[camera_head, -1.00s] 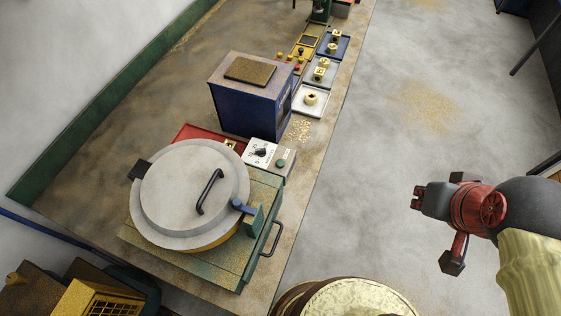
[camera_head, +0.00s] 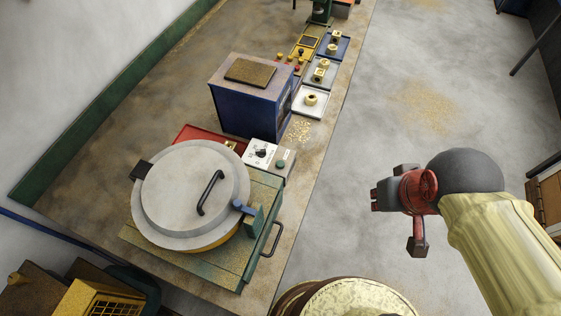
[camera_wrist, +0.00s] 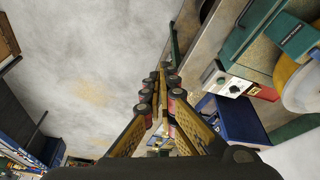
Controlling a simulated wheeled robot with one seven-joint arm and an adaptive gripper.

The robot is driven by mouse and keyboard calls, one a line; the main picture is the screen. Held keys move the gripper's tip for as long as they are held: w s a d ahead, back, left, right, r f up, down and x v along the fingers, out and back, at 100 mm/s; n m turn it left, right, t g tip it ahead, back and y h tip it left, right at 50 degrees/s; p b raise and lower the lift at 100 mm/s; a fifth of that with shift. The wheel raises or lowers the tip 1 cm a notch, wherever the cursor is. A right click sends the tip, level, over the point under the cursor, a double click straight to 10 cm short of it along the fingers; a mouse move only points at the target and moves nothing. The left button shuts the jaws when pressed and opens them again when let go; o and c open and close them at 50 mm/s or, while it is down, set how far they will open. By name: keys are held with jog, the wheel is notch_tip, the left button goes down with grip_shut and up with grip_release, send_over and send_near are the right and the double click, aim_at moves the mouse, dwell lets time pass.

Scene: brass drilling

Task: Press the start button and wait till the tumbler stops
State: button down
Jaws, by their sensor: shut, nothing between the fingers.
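The tumbler (camera_head: 180,190) stands at the near end of the bench with its pale round lid on and a black handle on top. A blue latch sits at the lid's right edge. The control box (camera_head: 268,156), white with a black dial, is just behind it. The green start button (camera_head: 281,164) is on the box's right part. In the wrist view the control box (camera_wrist: 228,84) shows at the right. My gripper (camera_head: 376,200) is over the floor, right of the bench and apart from the button. In the wrist view the gripper's fingers (camera_wrist: 160,72) are together and empty.
A blue box (camera_head: 250,100) with a brown top stands behind the control box. A red tray (camera_head: 200,138) lies behind the tumbler. Several small trays with brass parts, including a white tray (camera_head: 310,112), line the bench's right edge. A drum (camera_head: 350,300) stands at the front.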

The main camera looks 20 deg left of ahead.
jog(key=w+a+f+n+h, duration=0.2)
jog(key=w+a+f+n, duration=0.1)
jog(key=a+f+n, duration=0.25)
jog(key=n+t+y+p, duration=0.1)
jog(key=n+t, duration=0.4)
jog(key=n, duration=1.3)
send_over(283, 164)
notch_tip(283, 164, down, 4)
jog(key=shift+f, duration=0.1)
notch_tip(283, 164, down, 9)
jog(key=b, duration=0.6)
jog(key=shift+b, duration=0.3)
jog(key=shift+f+b, duration=0.25)
jog(key=shift+b, duration=0.25)
